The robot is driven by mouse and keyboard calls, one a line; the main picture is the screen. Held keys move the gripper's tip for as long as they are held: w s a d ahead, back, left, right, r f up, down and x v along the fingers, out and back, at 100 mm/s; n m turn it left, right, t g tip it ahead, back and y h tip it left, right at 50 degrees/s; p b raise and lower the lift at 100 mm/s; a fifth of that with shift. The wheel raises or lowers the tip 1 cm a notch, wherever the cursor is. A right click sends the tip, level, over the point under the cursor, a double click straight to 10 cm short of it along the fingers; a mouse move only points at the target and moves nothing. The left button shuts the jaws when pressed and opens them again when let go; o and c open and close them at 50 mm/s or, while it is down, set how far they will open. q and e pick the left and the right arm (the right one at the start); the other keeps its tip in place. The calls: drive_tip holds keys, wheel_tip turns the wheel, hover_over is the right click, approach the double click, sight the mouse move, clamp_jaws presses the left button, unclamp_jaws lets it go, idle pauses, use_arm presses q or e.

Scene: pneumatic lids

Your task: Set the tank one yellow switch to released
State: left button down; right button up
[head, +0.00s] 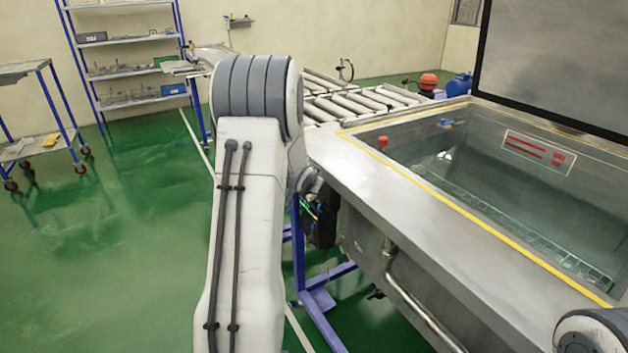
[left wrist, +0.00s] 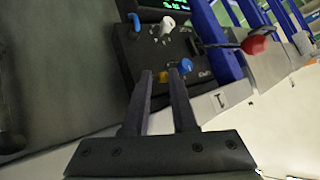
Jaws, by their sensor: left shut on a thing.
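A black control panel (left wrist: 140,50) fills the upper middle of the left wrist view. The small yellow switch (left wrist: 162,77) sits on it between the fingertips of my left gripper (left wrist: 161,76). The gripper is shut on this switch, and the switch's exact position is hard to read. A blue switch (left wrist: 185,65) stands just right of the right fingertip. In the head view my left arm hides its gripper; a dark box (head: 322,215) shows by the tank's side. My right gripper is not in view; only part of that arm shows at the lower right.
A white switch (left wrist: 167,25) and another blue one (left wrist: 135,20) are farther up the panel. A red knob (left wrist: 255,44) lies to the right. An open steel tank (head: 400,195) holds liquid; a roller conveyor (head: 350,100) runs behind.

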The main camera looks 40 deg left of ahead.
use_arm(q)
drive_tip(key=shift+r, duration=0.1)
idle(0.3)
drive_tip(key=c, duration=0.7)
unclamp_jaws()
drive_tip(key=shift+w, duration=0.1)
drive_tip(key=p+v, duration=0.2)
drive_tip(key=v, duration=0.8)
drive_tip(key=shift+d+r, duration=0.2)
drive_tip(key=shift+r, duration=0.05)
